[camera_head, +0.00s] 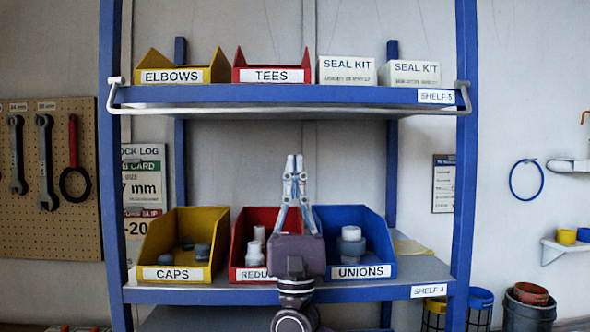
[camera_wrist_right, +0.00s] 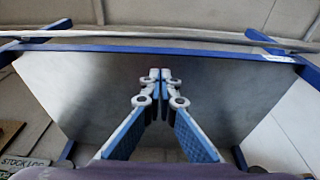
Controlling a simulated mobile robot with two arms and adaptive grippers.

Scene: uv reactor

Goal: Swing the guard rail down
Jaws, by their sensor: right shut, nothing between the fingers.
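The guard rail (camera_head: 290,109) is a thin pale bar at the front of the upper blue shelf, labelled SHELF 5. Its bent ends join the shelf near the left post (camera_head: 117,82) and the right post. In the head view the bar runs level just below the shelf's front edge. In the right wrist view the rail (camera_wrist_right: 180,40) crosses the top, beyond the blue shelf edge. My right gripper (camera_head: 294,160) points up below the rail, apart from it, shut and empty; its tips also show in the wrist view (camera_wrist_right: 160,75). My left gripper is not in view.
On the upper shelf (camera_head: 290,93) stand a yellow ELBOWS bin, a red TEES bin and two SEAL KIT boxes. The lower shelf (camera_head: 380,292) holds yellow CAPS, red and blue UNIONS bins behind my right arm. The space between the shelves is otherwise open.

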